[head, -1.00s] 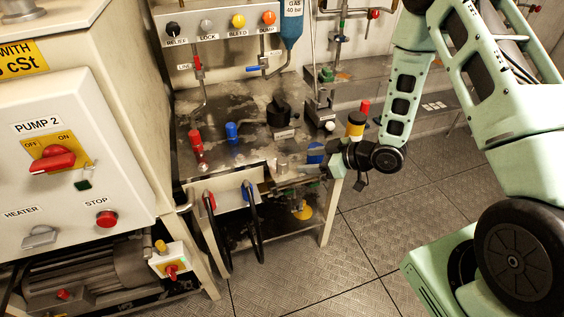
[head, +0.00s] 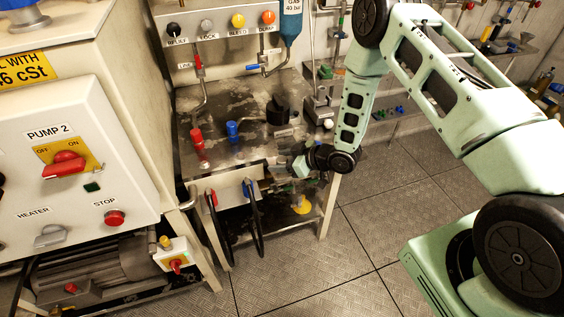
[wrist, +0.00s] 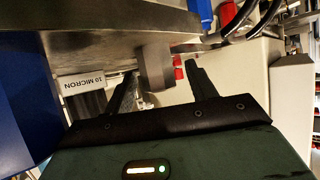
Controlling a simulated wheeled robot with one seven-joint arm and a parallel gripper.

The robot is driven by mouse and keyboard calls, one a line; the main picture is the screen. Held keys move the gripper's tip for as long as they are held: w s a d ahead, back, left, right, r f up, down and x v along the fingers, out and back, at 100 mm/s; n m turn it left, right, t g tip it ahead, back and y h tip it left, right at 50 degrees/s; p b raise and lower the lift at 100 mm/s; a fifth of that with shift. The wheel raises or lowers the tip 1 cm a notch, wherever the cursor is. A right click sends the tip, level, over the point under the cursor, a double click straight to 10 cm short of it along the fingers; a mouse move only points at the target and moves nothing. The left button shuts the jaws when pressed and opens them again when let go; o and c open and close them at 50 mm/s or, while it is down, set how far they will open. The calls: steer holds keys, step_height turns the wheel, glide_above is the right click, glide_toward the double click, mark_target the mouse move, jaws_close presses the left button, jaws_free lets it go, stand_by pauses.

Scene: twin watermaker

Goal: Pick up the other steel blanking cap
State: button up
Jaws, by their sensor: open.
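A grey steel cylinder, which looks like the steel blanking cap (wrist: 153,62), shows in the wrist view beside the edge of a metal surface. My gripper (wrist: 165,82) is open, with one dark finger on each side of the lower part of the cylinder; I cannot tell whether either finger touches it. In the head view my gripper (head: 288,170) is low at the right front corner of the steel bench (head: 215,110). The cap is too small and too hidden by my gripper to make out surely there.
A red fitting (head: 197,135) and a blue fitting (head: 232,129) stand on the bench, with a black knob (head: 278,110) behind. Black hoses (head: 256,220) hang from the front panel. A "10 MICRON" label (wrist: 83,83) is left of my fingers. The floor at right is clear.

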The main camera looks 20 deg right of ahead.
steer(key=c, duration=1.1)
steer(key=shift+r, duration=0.1)
